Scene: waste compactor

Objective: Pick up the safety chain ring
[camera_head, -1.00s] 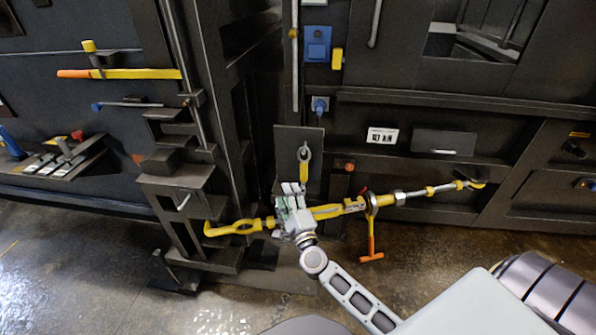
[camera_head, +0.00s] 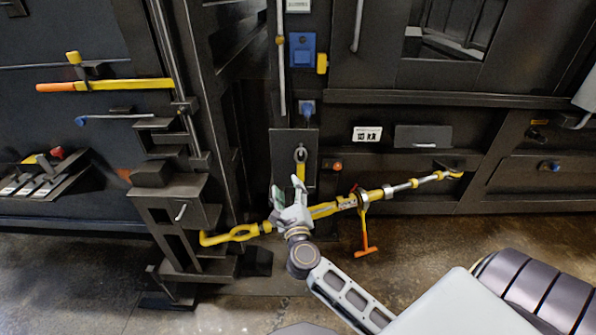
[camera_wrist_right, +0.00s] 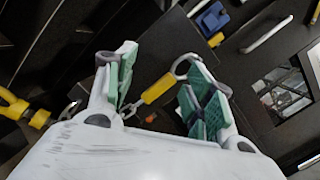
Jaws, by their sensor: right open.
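The safety chain ring (camera_head: 301,154) is a small metal ring on the dark plate at the centre of the head view. A short yellow piece (camera_head: 300,172) hangs below it. My right gripper (camera_head: 288,190) is just below the ring, its fingers pointing up and apart. In the right wrist view the ring (camera_wrist_right: 181,67) is near the tip of the right finger, and the yellow piece (camera_wrist_right: 157,88) shows between the open green-padded fingers (camera_wrist_right: 160,80). I cannot tell whether a finger touches it. The lower end of the yellow piece is partly hidden. My left gripper is not in view.
A long yellow turnbuckle bar (camera_head: 325,210) runs behind my right gripper, with an orange T-handle (camera_head: 364,245) hanging from it. Dark stepped brackets (camera_head: 178,205) stand to the left. A blue box (camera_head: 303,50) is above the ring. Open floor lies in front.

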